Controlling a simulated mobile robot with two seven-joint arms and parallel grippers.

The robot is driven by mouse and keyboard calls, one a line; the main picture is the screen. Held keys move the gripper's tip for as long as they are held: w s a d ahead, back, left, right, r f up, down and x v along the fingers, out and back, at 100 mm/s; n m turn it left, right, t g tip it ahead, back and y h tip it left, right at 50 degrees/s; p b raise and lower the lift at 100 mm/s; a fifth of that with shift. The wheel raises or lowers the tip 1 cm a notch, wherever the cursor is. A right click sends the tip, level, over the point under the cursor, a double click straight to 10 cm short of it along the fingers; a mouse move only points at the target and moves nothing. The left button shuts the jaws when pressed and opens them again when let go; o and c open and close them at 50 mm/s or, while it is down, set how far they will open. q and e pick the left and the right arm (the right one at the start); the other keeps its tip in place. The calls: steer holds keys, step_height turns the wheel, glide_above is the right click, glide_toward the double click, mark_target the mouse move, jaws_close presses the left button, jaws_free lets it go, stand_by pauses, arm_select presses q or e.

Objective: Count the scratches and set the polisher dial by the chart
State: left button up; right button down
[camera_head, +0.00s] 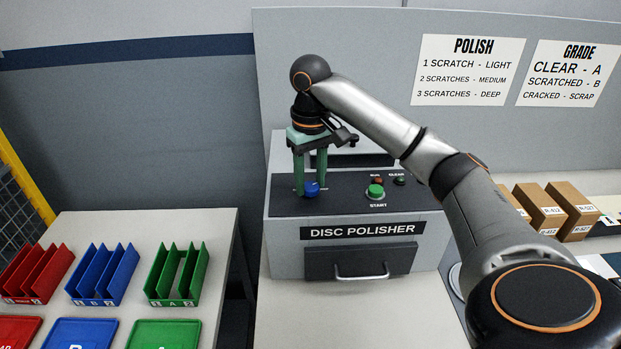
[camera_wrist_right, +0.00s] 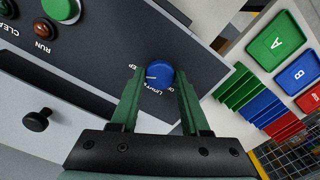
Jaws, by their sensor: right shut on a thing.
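The disc polisher (camera_head: 292,238) stands on the bench, a grey box with a black sloped panel and a drawer-like front with a handle. Its blue dial (camera_head: 311,188) is at the panel's left; it also shows in the right wrist view (camera_wrist_right: 160,71). Partly covered printed labels, one reading LIGHT, surround the dial, which has a white mark. My right gripper (camera_head: 308,187) points down with its green fingers shut on the dial's sides. The POLISH chart (camera_head: 467,70) on the wall reads 1 scratch light, 2 medium, 3 deep. No scratched disc is visible. My left gripper is out of view.
A GRADE chart (camera_head: 568,74) hangs beside the other. Red, blue and green racks (camera_head: 178,273) stand on the left table. Cardboard boxes (camera_head: 541,209) stand at right, behind my right arm.

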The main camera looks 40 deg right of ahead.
mark_target(311, 186)
steer(key=shift+c, duration=1.9)
jaws_free()
steer(key=shift+r, duration=0.15)
step_height(311, 186, up, 12)
steer(key=shift+r, duration=0.15)
steer(key=shift+s, duration=0.1)
